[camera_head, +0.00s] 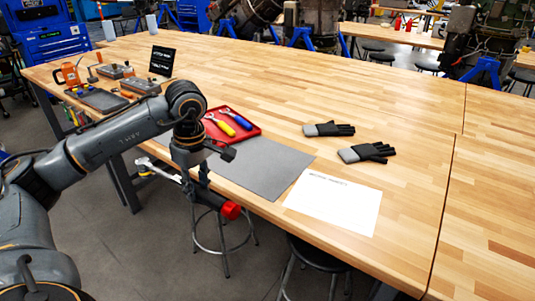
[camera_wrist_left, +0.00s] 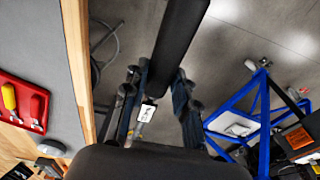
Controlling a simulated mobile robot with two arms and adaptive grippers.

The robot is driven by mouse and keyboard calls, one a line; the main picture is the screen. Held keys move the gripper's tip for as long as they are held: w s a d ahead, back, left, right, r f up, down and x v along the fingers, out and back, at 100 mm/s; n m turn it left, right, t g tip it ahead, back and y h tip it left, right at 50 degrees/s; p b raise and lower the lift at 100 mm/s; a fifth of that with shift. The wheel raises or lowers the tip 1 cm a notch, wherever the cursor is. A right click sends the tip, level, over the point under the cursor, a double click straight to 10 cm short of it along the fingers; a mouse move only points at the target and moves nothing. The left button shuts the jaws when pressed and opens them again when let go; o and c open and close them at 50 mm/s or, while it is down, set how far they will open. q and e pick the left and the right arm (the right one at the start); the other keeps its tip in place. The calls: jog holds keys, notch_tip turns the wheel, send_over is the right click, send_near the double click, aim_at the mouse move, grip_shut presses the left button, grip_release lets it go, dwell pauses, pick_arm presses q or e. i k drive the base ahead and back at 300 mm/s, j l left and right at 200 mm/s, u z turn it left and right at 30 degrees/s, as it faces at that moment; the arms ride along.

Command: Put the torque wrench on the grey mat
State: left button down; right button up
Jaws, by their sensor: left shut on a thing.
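My left gripper (camera_head: 203,194) is shut on the torque wrench, off the table's front edge and above the floor. The wrench's red end (camera_head: 231,210) sticks out to the right of the gripper, and a silver part (camera_head: 150,169) shows on the left. In the left wrist view a long dark bar (camera_wrist_left: 181,40) runs up from between the fingers (camera_wrist_left: 158,100). The grey mat (camera_head: 262,168) lies flat on the table beside the gripper, its visible part bare; it also shows in the left wrist view (camera_wrist_left: 50,35). My right gripper is not in view.
A red tray (camera_head: 248,133) with a yellow-handled and a blue-handled tool adjoins the mat's back edge. A white sheet (camera_head: 333,201) lies to the mat's right. Two gloves (camera_head: 330,129) (camera_head: 367,152) lie beyond it. Stools (camera_head: 224,240) stand below the table edge.

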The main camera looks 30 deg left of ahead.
aim_at(283, 156)
jog(key=i, duration=1.1)
